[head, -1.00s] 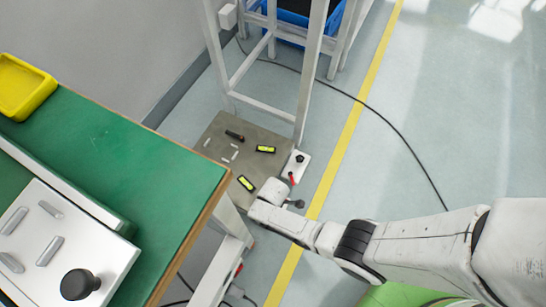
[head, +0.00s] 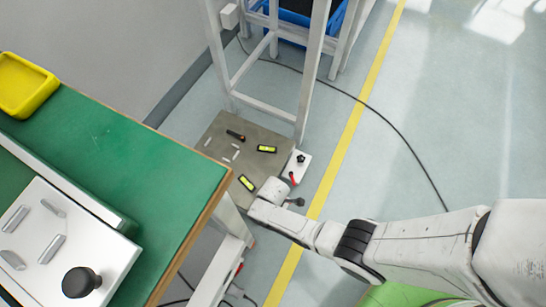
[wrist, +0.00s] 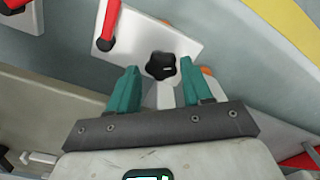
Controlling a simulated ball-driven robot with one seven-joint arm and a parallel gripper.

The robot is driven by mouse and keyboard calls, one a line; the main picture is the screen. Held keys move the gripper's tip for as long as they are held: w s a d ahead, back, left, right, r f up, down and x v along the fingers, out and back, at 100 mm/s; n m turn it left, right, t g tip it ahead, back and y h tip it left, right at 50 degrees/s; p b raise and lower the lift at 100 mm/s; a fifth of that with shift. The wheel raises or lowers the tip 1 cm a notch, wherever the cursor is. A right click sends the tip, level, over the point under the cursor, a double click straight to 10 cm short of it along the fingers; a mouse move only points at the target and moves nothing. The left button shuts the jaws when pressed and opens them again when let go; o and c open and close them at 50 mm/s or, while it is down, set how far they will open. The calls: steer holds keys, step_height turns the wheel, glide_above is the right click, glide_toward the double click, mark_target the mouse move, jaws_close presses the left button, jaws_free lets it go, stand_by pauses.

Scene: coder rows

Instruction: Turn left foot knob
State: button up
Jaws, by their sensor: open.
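A black star-shaped knob (wrist: 160,66) sits on a white plate (wrist: 185,38) in the wrist view. A red handle (wrist: 108,24) is left of it on the same plate. In the head view a small white plate (head: 302,169) low by the floor carries a black knob (head: 301,158) and a red handle (head: 292,177). My gripper (wrist: 161,80) is open, its green fingers apart on either side of the knob's lower part. I cannot tell whether they touch it. In the head view my wrist hides the fingers.
A grey-brown base plate (head: 232,134) with yellow-black labels lies left of the knob plate. White frame posts (head: 313,70) rise behind. A green-topped table (head: 140,160) stands at left. Open floor (head: 450,110) lies to the right, crossed by a yellow line (head: 352,125) and a black cable (head: 405,143).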

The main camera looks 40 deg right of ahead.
step_height(320, 180, up, 11)
steer(key=p, duration=0.6)
steer(key=shift+d+p, duration=0.15)
steer(key=shift+p, duration=0.15)
steer(key=shift+w+f, duration=0.1)
